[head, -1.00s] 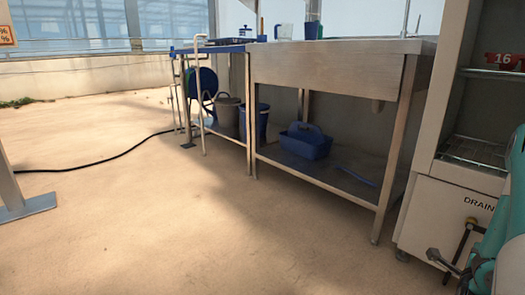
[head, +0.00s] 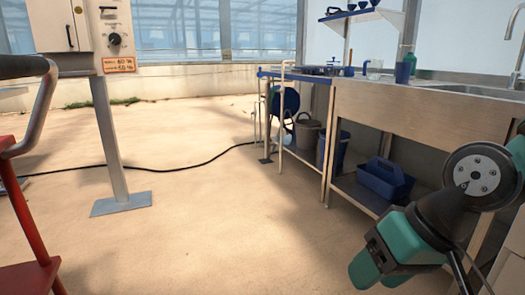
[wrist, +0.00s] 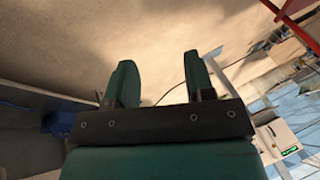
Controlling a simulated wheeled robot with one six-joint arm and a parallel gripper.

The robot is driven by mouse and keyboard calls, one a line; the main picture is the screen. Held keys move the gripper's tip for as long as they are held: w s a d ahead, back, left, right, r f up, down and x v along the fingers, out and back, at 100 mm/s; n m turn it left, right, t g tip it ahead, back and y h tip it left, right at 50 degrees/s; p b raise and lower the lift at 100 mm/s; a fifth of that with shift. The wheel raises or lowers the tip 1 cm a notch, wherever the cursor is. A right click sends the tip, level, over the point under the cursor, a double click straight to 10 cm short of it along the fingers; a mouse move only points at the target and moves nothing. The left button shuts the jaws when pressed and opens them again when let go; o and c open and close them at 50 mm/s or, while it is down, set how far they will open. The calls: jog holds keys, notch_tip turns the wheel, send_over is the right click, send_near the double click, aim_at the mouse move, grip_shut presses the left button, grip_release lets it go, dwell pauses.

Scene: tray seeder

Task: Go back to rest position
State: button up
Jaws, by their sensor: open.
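My gripper (wrist: 159,62) shows in the wrist view with its two green fingers spread apart. Nothing is between them, and bare floor lies beyond. In the head view, part of my arm, grey and teal, is at the lower right in front of the steel sink bench (head: 365,112). I cannot tell the fingertips there.
A blue tote (head: 385,180) and buckets (head: 307,132) sit on the bench's lower shelf. A control cabinet on a metal post (head: 108,140) and a red frame (head: 33,195) stand at left. A black hose (head: 190,162) crosses the floor. The middle floor is clear.

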jog(key=s+a+r+n+g+p, duration=0.2)
jog(key=s+r+n, duration=0.3)
jog(key=s, duration=0.3)
notch_tip(320, 180, up, 37)
jog(key=p, duration=3.7)
jog(key=shift+w+d+f+m+h, duration=0.15)
jog(key=shift+w+d+m+h, duration=0.05)
jog(key=shift+w+m+h, duration=0.1)
